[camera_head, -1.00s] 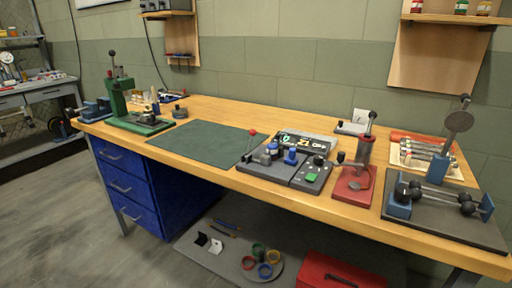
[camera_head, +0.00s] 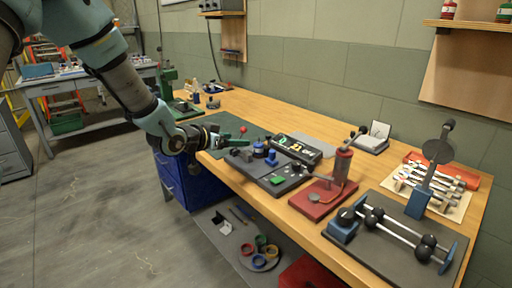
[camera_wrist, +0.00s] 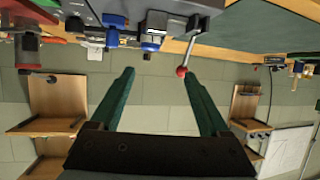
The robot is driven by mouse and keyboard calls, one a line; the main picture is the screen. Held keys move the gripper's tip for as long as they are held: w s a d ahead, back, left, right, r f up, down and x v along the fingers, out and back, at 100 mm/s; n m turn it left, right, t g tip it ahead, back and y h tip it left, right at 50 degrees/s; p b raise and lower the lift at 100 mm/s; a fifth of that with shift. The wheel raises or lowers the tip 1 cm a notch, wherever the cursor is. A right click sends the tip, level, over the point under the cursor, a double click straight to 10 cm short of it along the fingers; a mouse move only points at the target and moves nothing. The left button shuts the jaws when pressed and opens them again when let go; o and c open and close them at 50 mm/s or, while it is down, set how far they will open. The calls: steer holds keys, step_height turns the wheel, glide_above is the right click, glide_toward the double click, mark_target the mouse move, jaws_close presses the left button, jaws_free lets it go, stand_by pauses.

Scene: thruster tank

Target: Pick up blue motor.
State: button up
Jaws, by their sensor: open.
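A small solid blue part (camera_head: 271,158), which looks like the blue motor, stands upright on a dark test plate (camera_head: 245,162) on the wooden bench. Just left of it is a second, darker round part with a blue band (camera_head: 259,150). My gripper (camera_head: 229,142) is open and empty at the bench's front edge, left of the plate and apart from the blue motor. In the wrist view its two green fingers (camera_wrist: 158,78) are wide apart.
A red-knobbed lever (camera_head: 243,130) stands near my gripper. A black case (camera_head: 295,147) lies behind the motor. A red press (camera_head: 335,182) and a dark stand with rods (camera_head: 395,235) are to the right. A green mat (camera_head: 232,130) lies behind my gripper.

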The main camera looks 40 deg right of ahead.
mark_target(258, 142)
steer(key=d, duration=0.2)
steer(key=d+f+p, duration=0.1)
steer(key=d, duration=0.1)
steer(key=d+f, duration=0.1)
steer(key=d, duration=0.1)
steer(key=shift+s+p, duration=0.3)
steer(key=shift+s, duration=0.05)
steer(key=shift+f+p+x, duration=0.2)
steer(key=shift+p+x, duration=1)
steer(key=shift+x, duration=1.2)
steer(key=shift+s+a, duration=0.15)
jaws_close()
